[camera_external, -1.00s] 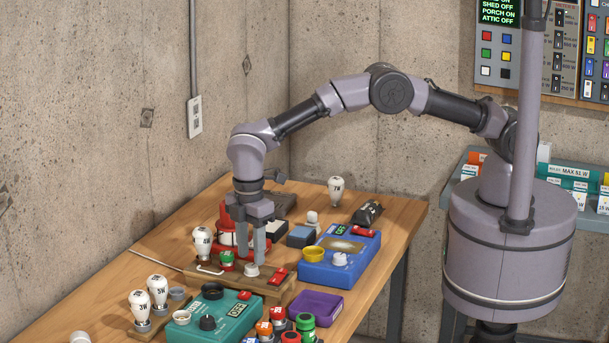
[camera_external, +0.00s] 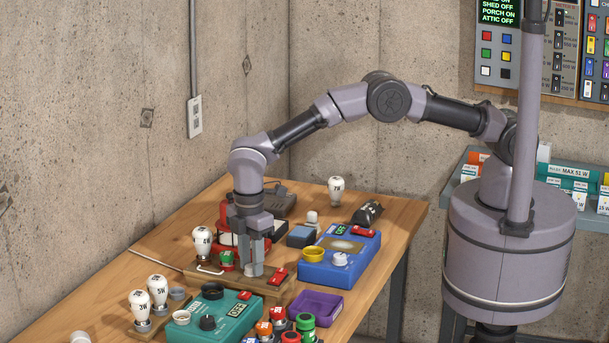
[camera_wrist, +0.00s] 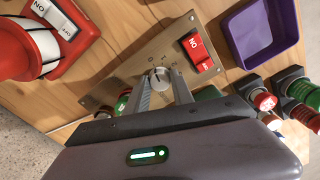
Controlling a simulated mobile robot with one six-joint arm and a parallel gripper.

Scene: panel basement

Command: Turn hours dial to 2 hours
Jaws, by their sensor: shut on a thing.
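The hours dial (camera_wrist: 159,77) is a small pale round knob with a pointer mark.
A green button (camera_external: 227,258) and a white lamp bulb (camera_external: 202,241) are left of my gripper. A teal box (camera_external: 240,322) lies in front, a purple tray (camera_external: 316,306) and a blue box (camera_external: 347,263) to the right.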

